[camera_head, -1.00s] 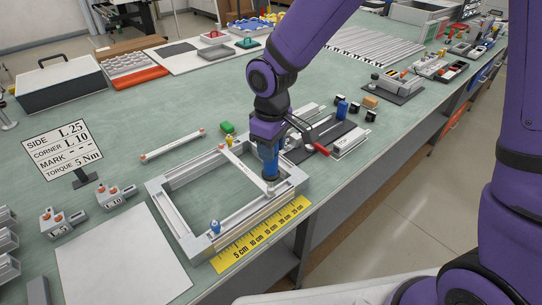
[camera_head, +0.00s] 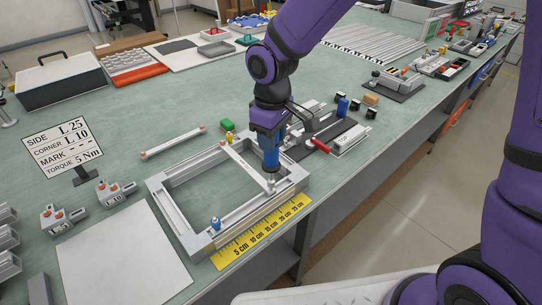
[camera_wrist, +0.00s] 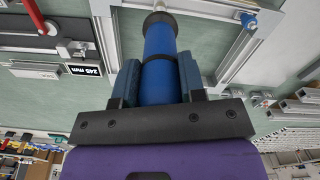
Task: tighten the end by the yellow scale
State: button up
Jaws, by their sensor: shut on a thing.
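My gripper (camera_head: 270,140) is shut on a blue driver (camera_head: 271,158), held upright with its metal tip down. The driver also shows between the jaws in the wrist view (camera_wrist: 160,75). Its tip is over the near end of the crossbar (camera_head: 245,165), on the side by the yellow scale (camera_head: 262,233); whether it touches is unclear. The crossbar spans the grey metal frame (camera_head: 175,208). The scale lies along the frame's near side.
A small blue-topped piece (camera_head: 215,223) stands on the frame's near left. A red-handled clamp (camera_head: 320,145) is close on the right. A loose bar (camera_head: 172,143) lies behind the frame. A sign (camera_head: 62,148) and a white sheet (camera_head: 120,260) are at left.

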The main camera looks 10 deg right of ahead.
jog(key=shift+r, duration=1.5)
